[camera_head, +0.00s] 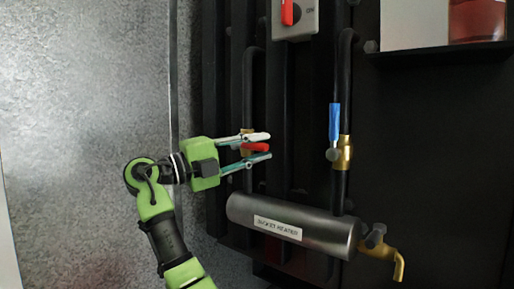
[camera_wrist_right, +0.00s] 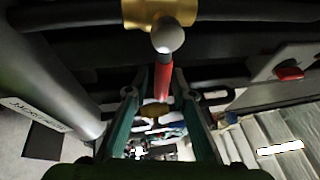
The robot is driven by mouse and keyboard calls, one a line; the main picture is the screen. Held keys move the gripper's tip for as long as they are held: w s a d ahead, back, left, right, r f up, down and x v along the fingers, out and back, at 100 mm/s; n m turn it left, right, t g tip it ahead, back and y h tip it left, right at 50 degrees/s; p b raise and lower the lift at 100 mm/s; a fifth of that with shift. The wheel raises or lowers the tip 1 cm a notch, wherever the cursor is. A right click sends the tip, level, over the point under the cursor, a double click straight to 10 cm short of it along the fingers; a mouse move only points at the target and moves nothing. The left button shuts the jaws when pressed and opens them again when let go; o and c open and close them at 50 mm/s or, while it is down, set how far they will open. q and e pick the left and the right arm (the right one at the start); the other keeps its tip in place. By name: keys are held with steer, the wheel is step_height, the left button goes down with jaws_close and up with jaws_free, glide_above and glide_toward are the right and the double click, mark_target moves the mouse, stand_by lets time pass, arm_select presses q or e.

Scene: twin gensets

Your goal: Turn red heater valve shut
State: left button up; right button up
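The red heater valve handle (camera_head: 257,147) lies roughly level in the head view, in front of a brass valve body (camera_head: 247,131) on the left black pipe. My right gripper (camera_head: 268,146) comes in from the left, with one finger above the handle and one below. In the right wrist view the red handle (camera_wrist_right: 162,83) points from a pale ball and the brass body (camera_wrist_right: 158,12) down between the fingers (camera_wrist_right: 163,80). The fingers are apart, with gaps visible beside the handle, so the gripper is open. My left gripper is not in view.
A blue valve handle (camera_head: 334,122) stands upright on the right pipe. The dark grey heater cylinder (camera_head: 325,231) lies below, with a brass tap (camera_head: 390,257) at its right. A grey box with a red switch (camera_head: 290,12) is above. A shelf (camera_head: 440,54) juts out at upper right.

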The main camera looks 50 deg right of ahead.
steer(key=shift+w+a, duration=0.15)
steer(key=shift+a, duration=0.05)
steer(key=v, duration=1.1)
steer(key=shift+a, duration=0.35)
steer(key=shift+w+f, duration=0.1)
steer(key=shift+w, duration=0.05)
